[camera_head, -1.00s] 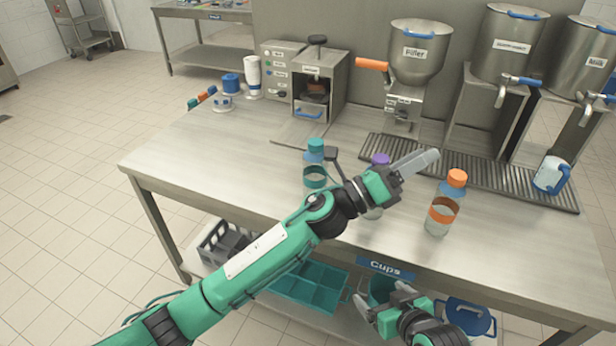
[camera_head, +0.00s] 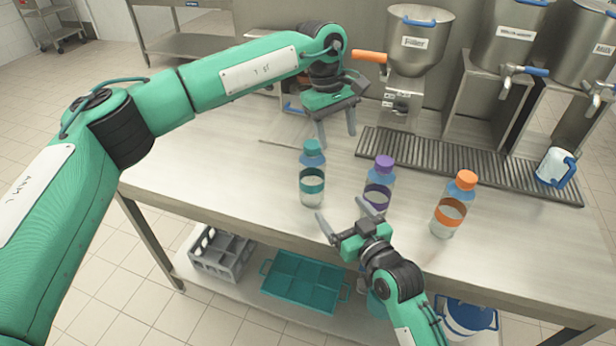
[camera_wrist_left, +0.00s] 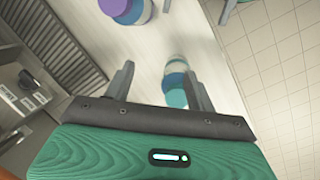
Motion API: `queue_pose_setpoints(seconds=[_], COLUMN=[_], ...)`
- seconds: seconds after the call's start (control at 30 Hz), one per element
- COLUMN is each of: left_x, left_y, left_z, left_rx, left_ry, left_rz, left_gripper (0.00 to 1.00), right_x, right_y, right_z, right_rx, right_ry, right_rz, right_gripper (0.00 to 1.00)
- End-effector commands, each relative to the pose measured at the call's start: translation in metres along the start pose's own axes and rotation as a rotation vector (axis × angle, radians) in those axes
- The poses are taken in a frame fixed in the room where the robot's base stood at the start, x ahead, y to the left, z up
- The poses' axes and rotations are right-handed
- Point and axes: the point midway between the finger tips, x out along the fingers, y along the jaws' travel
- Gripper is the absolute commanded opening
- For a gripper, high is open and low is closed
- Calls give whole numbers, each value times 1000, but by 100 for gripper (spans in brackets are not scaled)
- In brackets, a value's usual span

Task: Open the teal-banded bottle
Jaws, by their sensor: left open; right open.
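The teal-banded bottle (camera_head: 312,170) stands upright on the table, its teal cap (camera_head: 312,146) on top. In the left wrist view the teal cap (camera_wrist_left: 176,98) shows between my left fingers, closer to the right-hand one. My left gripper (camera_head: 336,136) is open, pointing down, above and slightly behind and right of the bottle; it appears apart from the cap. My right gripper (camera_head: 342,209) is open and empty, low in front of the bottles, near the table's front edge.
A purple-capped bottle (camera_head: 380,180) and an orange-capped bottle (camera_head: 448,215) stand to the right. Behind are a drip grate (camera_head: 440,158), the filler (camera_head: 415,45) and a white-blue jug (camera_head: 556,168). The table's left part is clear. A teal crate (camera_head: 300,280) sits on the shelf below.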

Motion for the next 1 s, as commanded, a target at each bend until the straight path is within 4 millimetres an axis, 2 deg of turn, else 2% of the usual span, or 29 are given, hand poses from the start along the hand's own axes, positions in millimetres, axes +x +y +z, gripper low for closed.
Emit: queue_pose_setpoints(seconds=[0.03, 0.1, 0.23, 0.37, 0.47, 0.8, 1.0], left_x=[-14, -28, -42, -44, -44, -43, -43], left_y=[-7, -16, -26, -27, -27, -26, -26], left_z=[-13, -26, -37, -38, -38, -38, -38], left_rx=[5, 11, 13, 14, 14, 13, 13], left_ry=[51, 100, 142, 148, 147, 145, 144], left_rz=[-43, -94, -145, -152, -151, -149, -148], left_gripper=[56, 56, 56, 56, 56, 56, 56], right_x=[3, 6, 9, 18, 32, 99, 130], right_y=[0, 0, 0, 0, 0, 0, 0], right_z=[-3, -7, -10, -11, -13, -16, -17], right_rx=[-2, -3, -3, -2, -1, -1, -3], right_ry=[15, 33, 48, 51, 51, 51, 49], right_rz=[-1, -1, -2, -2, -2, -2, -2], right_gripper=[86, 86, 86, 86, 86, 86, 86])
